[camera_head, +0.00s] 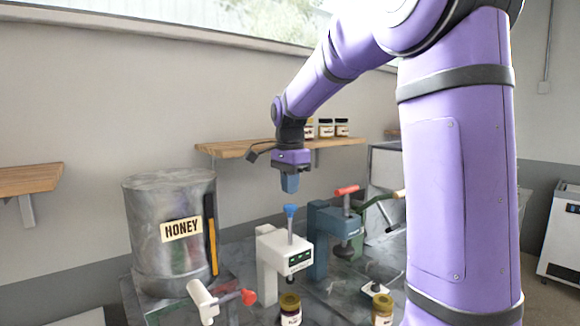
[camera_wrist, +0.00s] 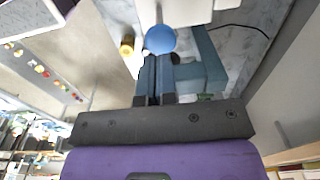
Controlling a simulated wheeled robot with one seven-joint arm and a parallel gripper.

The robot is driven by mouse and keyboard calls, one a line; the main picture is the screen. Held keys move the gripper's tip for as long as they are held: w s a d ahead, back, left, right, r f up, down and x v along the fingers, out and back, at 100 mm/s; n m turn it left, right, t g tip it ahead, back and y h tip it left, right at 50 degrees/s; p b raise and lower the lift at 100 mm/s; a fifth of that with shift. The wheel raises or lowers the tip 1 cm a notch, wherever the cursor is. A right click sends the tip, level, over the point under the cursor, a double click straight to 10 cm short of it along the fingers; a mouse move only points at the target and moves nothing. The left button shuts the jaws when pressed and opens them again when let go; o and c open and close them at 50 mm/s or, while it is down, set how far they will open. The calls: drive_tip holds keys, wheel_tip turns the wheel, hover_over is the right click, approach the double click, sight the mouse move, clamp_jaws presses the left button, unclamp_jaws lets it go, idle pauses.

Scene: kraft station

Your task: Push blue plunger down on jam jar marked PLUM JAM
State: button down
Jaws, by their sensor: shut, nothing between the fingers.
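My gripper (camera_head: 290,183) is shut and empty, pointing down above the white press (camera_head: 284,262). The blue plunger (camera_head: 290,211) stands up from the top of this press, a short gap below my fingertips. In the wrist view, the blue plunger's round top (camera_wrist: 160,39) shows just beyond my shut fingers (camera_wrist: 155,68).
A blue-grey press (camera_head: 321,240) with a red handle (camera_head: 347,190) stands right of the white one. A second jar (camera_head: 382,308) is at front right. A metal HONEY drum (camera_head: 170,230) stands left. A wall shelf (camera_head: 240,148) with jars is behind.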

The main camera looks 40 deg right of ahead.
sight(291, 213)
drive_tip(key=shift+f, duration=1.65)
drive_tip(key=f, duration=0.8)
drive_tip(key=shift+s+a, duration=0.1)
drive_tip(key=shift+s, duration=0.25)
drive_tip(key=shift+r, duration=0.1)
drive_tip(key=shift+w+r, duration=0.15)
drive_tip(key=shift+r, duration=0.35)
wheel_tip(291, 213, up, 15)
drive_tip(key=shift+a+f+t, duration=0.1)
drive_tip(key=shift+t, duration=0.2)
